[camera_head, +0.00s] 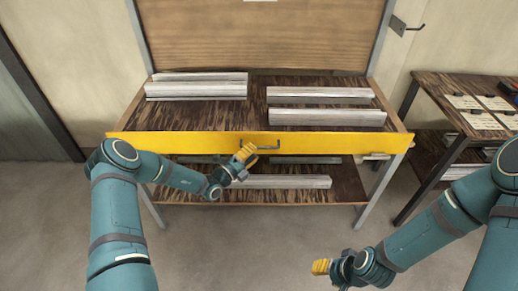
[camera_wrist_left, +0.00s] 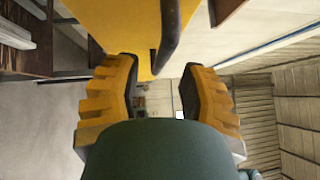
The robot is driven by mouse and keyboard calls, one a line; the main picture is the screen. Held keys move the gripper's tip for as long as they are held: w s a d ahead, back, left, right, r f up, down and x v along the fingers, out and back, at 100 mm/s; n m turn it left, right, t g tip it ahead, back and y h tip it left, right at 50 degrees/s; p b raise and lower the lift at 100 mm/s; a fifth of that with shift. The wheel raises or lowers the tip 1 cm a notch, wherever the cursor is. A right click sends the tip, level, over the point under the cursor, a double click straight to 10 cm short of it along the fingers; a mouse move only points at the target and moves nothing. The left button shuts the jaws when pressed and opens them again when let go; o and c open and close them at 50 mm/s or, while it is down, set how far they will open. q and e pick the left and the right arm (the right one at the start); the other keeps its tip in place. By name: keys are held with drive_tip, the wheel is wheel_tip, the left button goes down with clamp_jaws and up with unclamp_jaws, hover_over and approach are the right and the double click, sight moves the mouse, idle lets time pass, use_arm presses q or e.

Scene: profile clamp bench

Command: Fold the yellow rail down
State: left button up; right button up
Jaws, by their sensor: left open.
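The yellow rail (camera_head: 330,143) runs across the whole front edge of the bench's upper shelf, raised as a long flat board. A dark bar handle (camera_head: 268,148) is on its front face near the middle. In the left wrist view the rail (camera_wrist_left: 118,25) and the handle (camera_wrist_left: 170,35) show just ahead of the fingers. My left gripper (camera_head: 245,154) is at the left end of the handle. Its fingers (camera_wrist_left: 160,75) are open, with the handle in line with the gap and nothing visibly gripped. My right gripper (camera_head: 321,267) hangs low at the front right, away from the rail; its fingers are too small to judge.
Pale profiles (camera_head: 327,117) lie on the upper shelf (camera_head: 255,112) behind the rail. Another profile (camera_head: 290,182) lies on the lower shelf. A side table (camera_head: 465,117) with cards stands at the right. The floor (camera_head: 255,245) before the bench is clear.

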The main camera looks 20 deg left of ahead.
sight(259, 148)
use_arm(q)
drive_tip(key=shift+x, duration=1.8)
clamp_jaws()
